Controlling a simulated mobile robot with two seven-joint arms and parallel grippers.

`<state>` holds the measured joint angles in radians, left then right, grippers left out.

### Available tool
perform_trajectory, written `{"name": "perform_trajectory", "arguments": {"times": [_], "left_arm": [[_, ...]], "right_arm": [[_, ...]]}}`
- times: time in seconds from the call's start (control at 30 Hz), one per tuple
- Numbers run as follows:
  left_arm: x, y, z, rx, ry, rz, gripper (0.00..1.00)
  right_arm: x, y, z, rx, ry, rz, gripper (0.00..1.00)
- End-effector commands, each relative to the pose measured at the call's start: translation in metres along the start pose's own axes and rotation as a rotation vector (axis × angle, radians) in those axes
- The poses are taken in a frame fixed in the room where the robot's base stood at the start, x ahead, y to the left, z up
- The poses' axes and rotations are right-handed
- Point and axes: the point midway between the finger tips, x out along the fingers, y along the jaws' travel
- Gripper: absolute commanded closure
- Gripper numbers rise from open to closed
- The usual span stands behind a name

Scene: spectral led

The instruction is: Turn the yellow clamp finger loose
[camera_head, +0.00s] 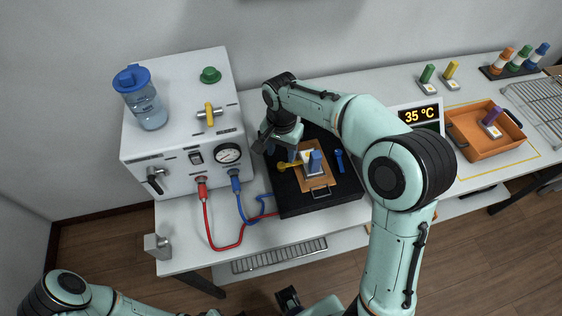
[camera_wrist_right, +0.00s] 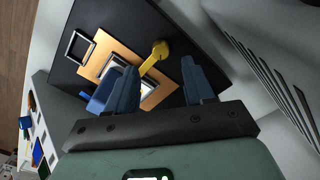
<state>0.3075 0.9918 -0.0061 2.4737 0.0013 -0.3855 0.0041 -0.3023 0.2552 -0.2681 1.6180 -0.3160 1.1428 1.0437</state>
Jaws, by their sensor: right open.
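The yellow clamp finger (camera_head: 287,167) has a round knob and a narrow arm. It lies across the edge of a tan plate (camera_head: 325,183) on a black base (camera_head: 290,205). In the right wrist view the yellow clamp finger (camera_wrist_right: 154,56) shows beyond and between my two blue fingertips, with its arm pointing toward a pale part on the plate. My right gripper (camera_head: 277,140) is open, above the base at its back left; it also shows in the wrist view (camera_wrist_right: 165,82). I see no contact with the clamp. My left arm is at the bottom left; its gripper is not clearly shown.
A blue block (camera_head: 315,162) stands on the plate, with a blue clamp finger (camera_head: 339,160) to its right. The white gauge unit (camera_head: 180,110) stands close on the left, with red and blue hoses. A temperature display (camera_head: 418,115) and an orange tray (camera_head: 470,150) are to the right.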

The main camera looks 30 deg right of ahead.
Motion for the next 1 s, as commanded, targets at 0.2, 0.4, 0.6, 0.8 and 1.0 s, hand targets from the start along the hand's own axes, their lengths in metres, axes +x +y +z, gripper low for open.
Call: {"name": "perform_trajectory", "arguments": {"times": [0.2, 0.4, 0.6, 0.8, 1.0], "left_arm": [[0.006, -0.002, 0.001, -0.001, -0.002, -0.001, 1.0], [0.007, -0.003, 0.001, -0.001, -0.002, -0.001, 1.0], [0.007, -0.003, 0.001, -0.001, -0.002, -0.001, 1.0], [0.007, -0.003, 0.001, -0.001, -0.002, -0.001, 1.0], [0.007, -0.003, 0.001, -0.001, -0.002, -0.001, 1.0]], "right_arm": [[0.041, 0.001, 0.0, 0.0, -0.002, 0.003, 0.47], [0.057, 0.0, 0.0, 0.0, -0.001, 0.0, 0.47], [0.059, 0.0, 0.0, 0.0, 0.0, -0.001, 0.47], [0.059, 0.0, 0.0, 0.0, 0.0, -0.001, 0.73], [0.059, 0.0, 0.0, -0.001, 0.0, -0.001, 1.0]]}}
